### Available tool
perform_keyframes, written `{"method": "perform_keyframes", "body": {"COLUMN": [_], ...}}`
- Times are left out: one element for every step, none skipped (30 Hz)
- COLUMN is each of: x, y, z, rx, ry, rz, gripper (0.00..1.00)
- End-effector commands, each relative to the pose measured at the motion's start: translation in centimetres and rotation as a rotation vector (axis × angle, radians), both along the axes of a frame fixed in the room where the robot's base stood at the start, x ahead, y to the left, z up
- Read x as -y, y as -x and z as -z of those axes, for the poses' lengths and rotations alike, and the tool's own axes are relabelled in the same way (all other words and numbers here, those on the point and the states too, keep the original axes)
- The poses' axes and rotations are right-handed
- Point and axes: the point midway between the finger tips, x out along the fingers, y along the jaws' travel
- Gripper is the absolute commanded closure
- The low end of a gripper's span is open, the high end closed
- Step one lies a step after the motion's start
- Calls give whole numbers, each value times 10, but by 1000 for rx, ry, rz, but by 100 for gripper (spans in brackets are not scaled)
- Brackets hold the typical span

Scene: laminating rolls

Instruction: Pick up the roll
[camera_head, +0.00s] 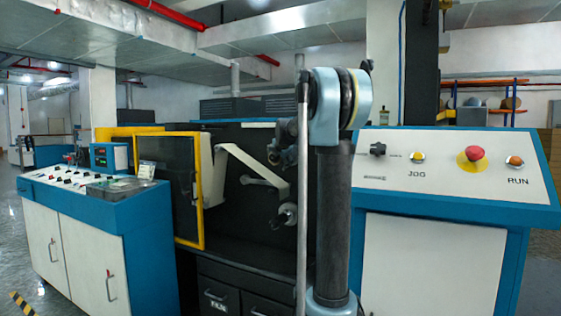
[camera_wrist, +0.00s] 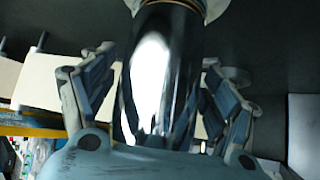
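A shiny dark cylinder, which looks like the roll (camera_wrist: 160,75), runs up the middle of the wrist view. It has a bright streak of reflection and a pale end piece at the top. My gripper (camera_wrist: 160,60) has one finger on each side of it. The fingers are spread, and a narrow gap shows between the left fingertip and the cylinder. Contact on the right side is hard to judge. In the head view my arm stands in front of the dark machine (camera_head: 250,235) and hides part of it. I cannot make out the roll clearly there.
A pale web strip (camera_head: 245,165) runs across the machine, near a grey spindle end (camera_head: 285,215). A yellow-framed door (camera_head: 168,190) stands at its left. A blue-and-white console (camera_head: 95,215) is at left; a control panel (camera_head: 455,165) with buttons is close at right.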

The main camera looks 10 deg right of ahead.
Motion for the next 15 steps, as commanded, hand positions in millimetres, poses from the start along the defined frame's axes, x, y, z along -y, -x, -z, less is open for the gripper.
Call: {"method": "perform_keyframes", "body": {"x": [0, 0, 0, 0, 0, 0, 0, 0, 0, 0, 0, 0, 0, 0, 0], "y": [0, 0, 0, 0, 0, 0, 0, 0, 0, 0, 0, 0, 0, 0, 0], "z": [0, 0, 0, 0, 0, 0, 0, 0, 0, 0, 0, 0, 0, 0, 0], "rx": [0, 0, 0, 0, 0, 0, 0, 0, 0, 0, 0, 0, 0, 0, 0], "ry": [0, 0, 0, 0, 0, 0, 0, 0, 0, 0, 0, 0, 0, 0, 0], "rz": [0, 0, 0, 0, 0, 0, 0, 0, 0, 0, 0, 0, 0, 0, 0], "gripper": [32, 39, 48, 54, 61, 70, 72, 72, 72, 72, 72, 72, 72, 72, 72]}}
